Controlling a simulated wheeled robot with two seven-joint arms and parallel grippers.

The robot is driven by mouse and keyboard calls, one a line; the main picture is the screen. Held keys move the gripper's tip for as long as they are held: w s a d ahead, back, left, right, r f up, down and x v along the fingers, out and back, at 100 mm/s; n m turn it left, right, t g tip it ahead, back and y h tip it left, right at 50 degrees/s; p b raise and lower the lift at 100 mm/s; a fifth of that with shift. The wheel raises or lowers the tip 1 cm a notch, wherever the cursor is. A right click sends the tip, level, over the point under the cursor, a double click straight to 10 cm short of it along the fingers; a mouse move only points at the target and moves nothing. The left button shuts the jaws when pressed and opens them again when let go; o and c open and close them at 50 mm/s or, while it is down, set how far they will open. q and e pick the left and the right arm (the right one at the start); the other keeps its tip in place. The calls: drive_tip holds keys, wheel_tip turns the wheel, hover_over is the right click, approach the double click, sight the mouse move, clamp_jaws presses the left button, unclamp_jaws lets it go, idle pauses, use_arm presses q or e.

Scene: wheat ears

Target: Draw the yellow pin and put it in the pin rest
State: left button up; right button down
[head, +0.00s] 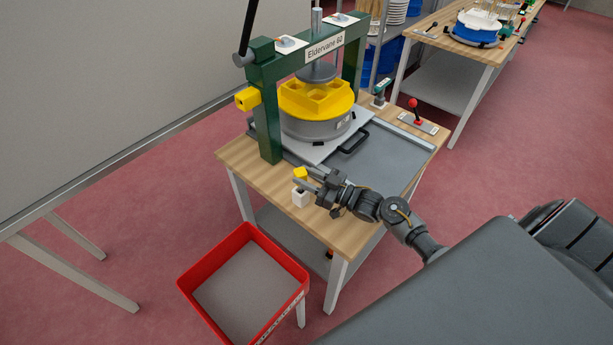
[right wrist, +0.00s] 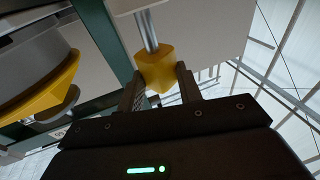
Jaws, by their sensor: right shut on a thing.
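The yellow pin's head (head: 301,173) is between the fingers of my right gripper (head: 307,180), over the front left of the wooden bench. In the right wrist view the yellow head (right wrist: 156,68) sits between the two fingertips (right wrist: 160,84). Its bare metal shaft (right wrist: 149,28) runs from the head to the white block. This small white block, seemingly the pin rest (head: 300,198), stands at the bench edge directly below the head. I cannot tell how far the shaft's tip is inside it. My left gripper is not in view.
The green press frame (head: 267,103) has a yellow block (head: 248,98) on its left post. A grey drum (head: 316,126) with a yellow top stands under it. A red bin (head: 187,279) is below the bench's front left. A red-knobbed lever (head: 416,114) is at the right.

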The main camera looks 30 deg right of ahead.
drive_tip(key=shift+f+b, duration=0.65)
drive_tip(key=shift+f, duration=0.25)
drive_tip(key=c, duration=1.1)
unclamp_jaws()
drive_tip(key=shift+c, duration=0.2)
drive_tip(key=shift+o, duration=1.4)
drive_tip(key=shift+f, duration=0.1)
